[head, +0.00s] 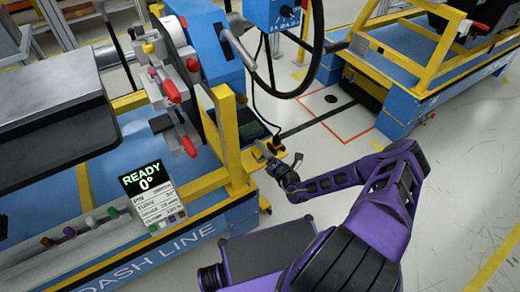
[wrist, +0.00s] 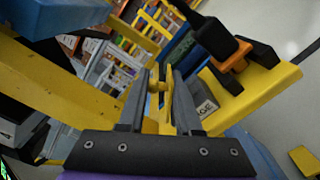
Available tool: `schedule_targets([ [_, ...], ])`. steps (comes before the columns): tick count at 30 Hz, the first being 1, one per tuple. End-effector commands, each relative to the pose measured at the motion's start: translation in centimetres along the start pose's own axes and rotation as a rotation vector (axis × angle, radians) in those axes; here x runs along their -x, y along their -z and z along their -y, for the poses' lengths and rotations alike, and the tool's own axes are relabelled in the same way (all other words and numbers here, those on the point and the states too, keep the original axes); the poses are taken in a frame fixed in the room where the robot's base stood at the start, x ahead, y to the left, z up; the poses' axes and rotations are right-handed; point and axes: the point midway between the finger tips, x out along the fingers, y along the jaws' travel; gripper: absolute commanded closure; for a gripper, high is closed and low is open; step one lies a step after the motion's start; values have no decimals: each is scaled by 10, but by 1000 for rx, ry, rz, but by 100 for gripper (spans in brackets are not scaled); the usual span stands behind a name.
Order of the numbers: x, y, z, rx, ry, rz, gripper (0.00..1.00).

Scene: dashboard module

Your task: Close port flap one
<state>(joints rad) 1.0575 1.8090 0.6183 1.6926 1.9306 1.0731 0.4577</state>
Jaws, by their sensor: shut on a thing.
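My gripper (head: 277,163) reaches from the right to the yellow bracket at the side of the blue and yellow dashboard stand (head: 205,183). In the wrist view, my gripper (wrist: 162,76) is shut on a small yellow part (wrist: 157,87) with a rounded knob, which sits between the two grey fingers. I cannot tell whether this part belongs to port flap one. No flap is clearly marked as one, and its angle cannot be read. The fingers and my arm partly hide the gripped part.
A yellow beam (wrist: 60,83) runs on the left. A display reading READY 0° (head: 148,190) faces the head camera. A steering wheel (head: 295,50) overhangs behind. Grey floor is clear at right.

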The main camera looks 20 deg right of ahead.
Motion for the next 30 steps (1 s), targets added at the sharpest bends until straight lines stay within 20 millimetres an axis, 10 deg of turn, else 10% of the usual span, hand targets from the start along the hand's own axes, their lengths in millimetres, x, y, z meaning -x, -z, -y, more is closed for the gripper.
schedule_targets([
  [28,0,0,7,-205,-3,-4,100],
  [29,0,0,7,-205,-3,-4,64],
  [30,0,0,7,-205,-3,-4,56],
])
